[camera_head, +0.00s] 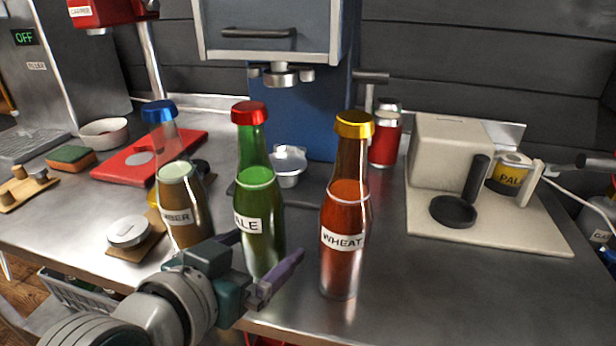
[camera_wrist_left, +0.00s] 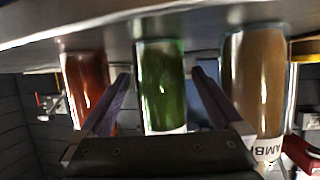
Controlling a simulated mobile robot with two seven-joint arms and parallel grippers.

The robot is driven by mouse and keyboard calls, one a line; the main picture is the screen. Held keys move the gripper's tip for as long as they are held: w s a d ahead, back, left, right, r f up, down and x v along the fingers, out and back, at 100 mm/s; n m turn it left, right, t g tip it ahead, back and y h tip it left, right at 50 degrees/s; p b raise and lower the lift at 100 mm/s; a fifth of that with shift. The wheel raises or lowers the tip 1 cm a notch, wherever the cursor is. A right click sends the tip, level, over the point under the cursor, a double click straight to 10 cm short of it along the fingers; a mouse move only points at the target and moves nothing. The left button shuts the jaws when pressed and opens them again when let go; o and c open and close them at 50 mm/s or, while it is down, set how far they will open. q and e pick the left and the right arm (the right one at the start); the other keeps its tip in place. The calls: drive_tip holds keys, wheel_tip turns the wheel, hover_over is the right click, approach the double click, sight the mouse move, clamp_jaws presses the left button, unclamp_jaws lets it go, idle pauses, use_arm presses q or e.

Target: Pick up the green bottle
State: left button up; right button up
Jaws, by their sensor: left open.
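The green bottle (camera_head: 258,215) has a red cap and a PALE label, partly hidden by my gripper. It stands upright on the steel counter, between the amber bottle (camera_head: 183,205) with a blue cap and the wheat bottle (camera_head: 343,220) with a yellow cap. My left gripper (camera_head: 268,246) is open at the green bottle's lower body, coming from the front left. In the left wrist view, which is upside down, the green bottle (camera_wrist_left: 161,85) shows between the two fingers, with gaps on both sides. My right gripper is not in view.
The wheat bottle (camera_wrist_left: 86,85) and amber bottle (camera_wrist_left: 258,85) flank the fingers closely in the wrist view. A capper (camera_head: 140,160) stands back left, a blue machine (camera_head: 290,110) behind, and a cream board (camera_head: 530,225) at right. The counter's front right is clear.

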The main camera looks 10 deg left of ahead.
use_arm(q)
drive_tip(key=shift+w+d+f, duration=0.1)
drive_tip(key=shift+w+f, duration=0.2)
drive_tip(key=shift+w, duration=0.35)
clamp_jaws()
idle(0.4)
drive_tip(key=shift+r, duration=0.1)
